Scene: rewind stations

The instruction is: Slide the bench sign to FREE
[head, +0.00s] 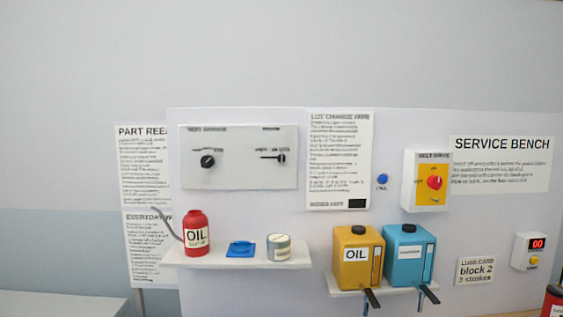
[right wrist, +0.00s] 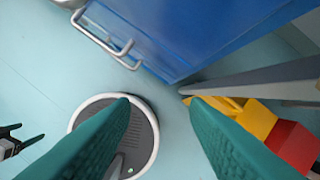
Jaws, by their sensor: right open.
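A white panel (head: 238,180) on the upright board carries a dark round knob (head: 207,161) and a short horizontal slot with a dark slider (head: 282,157) at its right end. The small labels over the slot are too blurred to read, so I cannot tell whether this is the bench sign or which word it shows. My right gripper (right wrist: 158,102) is open and empty, pointing down over the floor in the right wrist view. Dark fingers at the left edge of that view look like my left gripper (right wrist: 22,140); their opening is unclear. Neither gripper shows in the head view.
A shelf (head: 180,262) holds a red oil bottle (head: 196,232), a blue item (head: 241,249) and a tin (head: 279,247). Yellow (head: 355,262) and blue (head: 405,262) containers stand right. A red-knob box (head: 434,184) is above. A blue cabinet (right wrist: 215,30) with handle is near my right gripper.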

